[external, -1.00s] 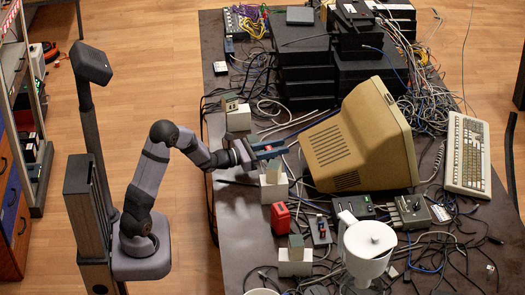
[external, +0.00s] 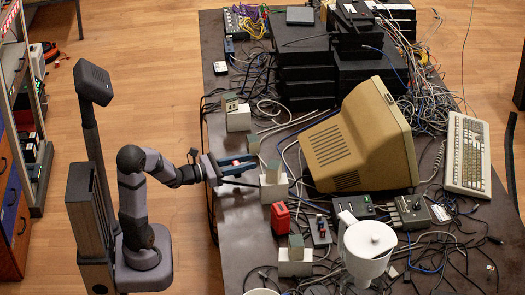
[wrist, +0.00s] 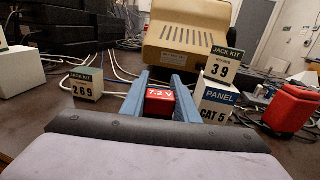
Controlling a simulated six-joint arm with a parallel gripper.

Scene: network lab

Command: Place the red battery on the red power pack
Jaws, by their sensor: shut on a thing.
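My gripper (external: 238,166) is over the near-left part of the table, its fingers pointing right. It is shut on the red battery (wrist: 160,101), which is marked 7.2V and sits between the two blue fingers in the wrist view. The red power pack (external: 280,217) stands upright on the table, below and to the right of my gripper in the external view. It also shows at the right of the wrist view (wrist: 291,108). The battery and the power pack are apart.
White blocks with label cards stand near: one ahead of the gripper (external: 273,188), one farther back (external: 238,119), and one (external: 294,266) beyond the power pack. A beige monitor (external: 352,140) stands to the right. A white jug (external: 367,250) and loose cables lie toward the front.

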